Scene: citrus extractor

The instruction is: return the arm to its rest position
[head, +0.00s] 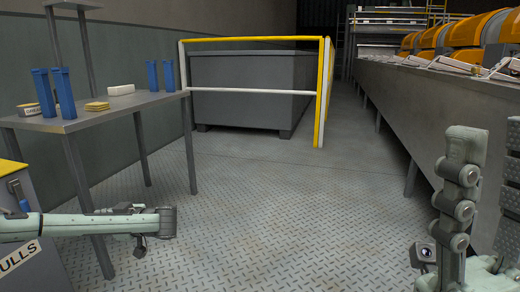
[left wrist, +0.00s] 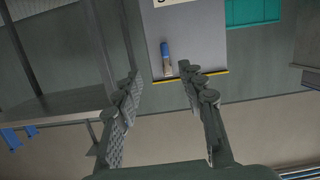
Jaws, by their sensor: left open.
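My left arm reaches in from the left in the head view, low beside the grey cabinet (head: 40,262); its fingers are hard to make out there. In the left wrist view my left gripper (left wrist: 160,70) has its two fingers spread wide, with nothing between them. A grey panel with a yellow edge (left wrist: 200,40) and a blue-handled tool (left wrist: 166,58) on it lie beyond the fingertips. My right gripper (head: 465,145) stands upright at the right edge of the head view. It is seen edge-on, so its opening is hidden.
A grey table (head: 100,110) with blue containers (head: 66,92), a yellow stack (head: 97,106) and a white block (head: 121,90) stands at left. A yellow railing (head: 322,95) fronts a grey bin (head: 250,90). A long machine line (head: 405,100) runs along the right. The middle floor (head: 250,200) is clear.

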